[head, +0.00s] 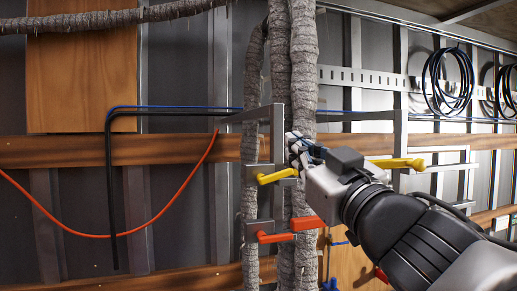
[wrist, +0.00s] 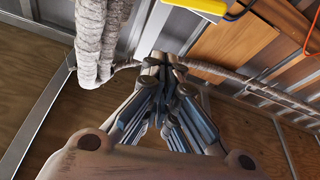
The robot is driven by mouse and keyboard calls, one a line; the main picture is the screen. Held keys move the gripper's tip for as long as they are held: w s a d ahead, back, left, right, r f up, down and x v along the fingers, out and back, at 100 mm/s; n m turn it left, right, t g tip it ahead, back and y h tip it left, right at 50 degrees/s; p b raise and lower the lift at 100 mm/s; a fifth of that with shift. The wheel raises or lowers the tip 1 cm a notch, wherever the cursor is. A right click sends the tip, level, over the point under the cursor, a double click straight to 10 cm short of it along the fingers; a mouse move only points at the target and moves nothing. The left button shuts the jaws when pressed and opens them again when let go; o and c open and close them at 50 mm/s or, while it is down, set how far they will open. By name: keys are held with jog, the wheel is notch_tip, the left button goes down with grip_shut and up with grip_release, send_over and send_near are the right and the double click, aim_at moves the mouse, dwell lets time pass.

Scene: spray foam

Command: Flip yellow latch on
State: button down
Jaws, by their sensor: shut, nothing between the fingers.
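A yellow latch (head: 277,176) shows in the head view, its handle pointing left across the grey wrapped pipes. A second yellow handle (head: 400,163) sticks out to the right, beyond my wrist. My gripper (head: 294,148) is in front of the pipes, just above and right of the left yellow latch. I cannot tell whether it touches anything. In the wrist view my gripper (wrist: 161,60) is shut and empty. A yellow handle (wrist: 207,5) shows at the top edge there, apart from the fingertips. The link between the two yellow parts is hidden behind my gripper.
Red handles (head: 275,237) sit below the left yellow latch. Thick wrapped pipes (head: 303,60) run vertically beside my gripper. A metal bracket (head: 278,130) stands close to its left. Black cable coils (head: 447,82) hang at the right. An orange cable (head: 130,234) droops at the left.

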jog(key=v, duration=0.5)
jog(key=shift+f, duration=0.2)
